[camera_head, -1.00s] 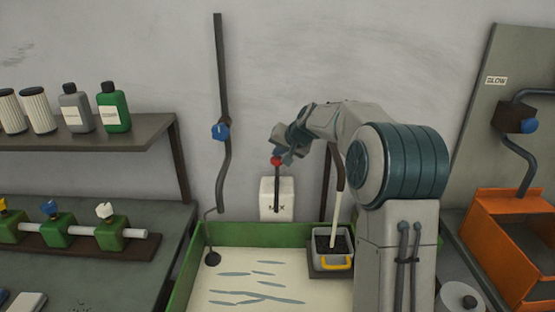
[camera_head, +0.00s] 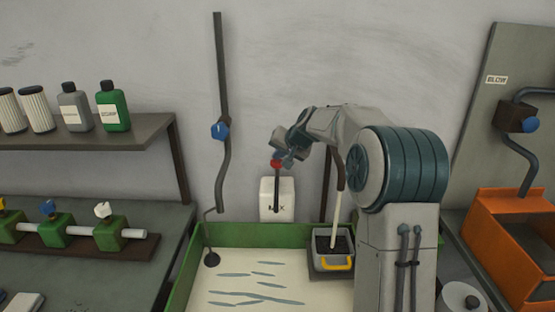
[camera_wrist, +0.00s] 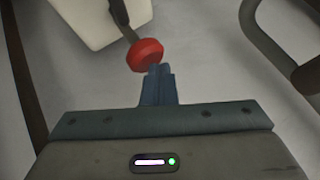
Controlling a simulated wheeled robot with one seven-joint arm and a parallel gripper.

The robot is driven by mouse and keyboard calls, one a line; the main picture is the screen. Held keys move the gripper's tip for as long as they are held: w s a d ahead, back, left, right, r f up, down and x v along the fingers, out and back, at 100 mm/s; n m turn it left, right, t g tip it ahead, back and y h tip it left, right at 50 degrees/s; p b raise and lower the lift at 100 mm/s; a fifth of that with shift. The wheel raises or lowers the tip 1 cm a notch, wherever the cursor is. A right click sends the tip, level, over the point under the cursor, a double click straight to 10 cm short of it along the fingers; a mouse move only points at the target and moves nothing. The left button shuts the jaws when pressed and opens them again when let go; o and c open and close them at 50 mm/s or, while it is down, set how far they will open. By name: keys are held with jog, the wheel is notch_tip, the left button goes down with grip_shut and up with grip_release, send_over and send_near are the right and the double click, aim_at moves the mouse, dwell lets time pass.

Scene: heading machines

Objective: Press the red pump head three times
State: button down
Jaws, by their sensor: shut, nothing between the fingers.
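My gripper (camera_head: 287,160) is shut and empty, right at the pump head. In the wrist view the closed fingers (camera_wrist: 157,72) overlap or touch the red head's lower edge; contact cannot be told for sure.
A green-walled tray (camera_head: 262,234) lies below, with a small grey bin (camera_head: 333,262) in its corner. A dark pipe with a blue valve (camera_head: 220,130) runs up the wall at left. A shelf of bottles (camera_head: 114,107) stands left; an orange bin (camera_head: 510,262) stands right.

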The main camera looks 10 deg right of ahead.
jog(key=shift+f+b, duration=0.4)
jog(key=shift+f, duration=0.25)
jog(key=shift+r, duration=0.1)
dwell(0.3)
jog(key=shift+r+p, duration=1)
jog(key=shift+r, duration=0.65)
notch_tip(320, 180, up, 5)
jog(key=p, duration=0.3)
jog(key=shift+p, duration=0.3)
dwell(1.6)
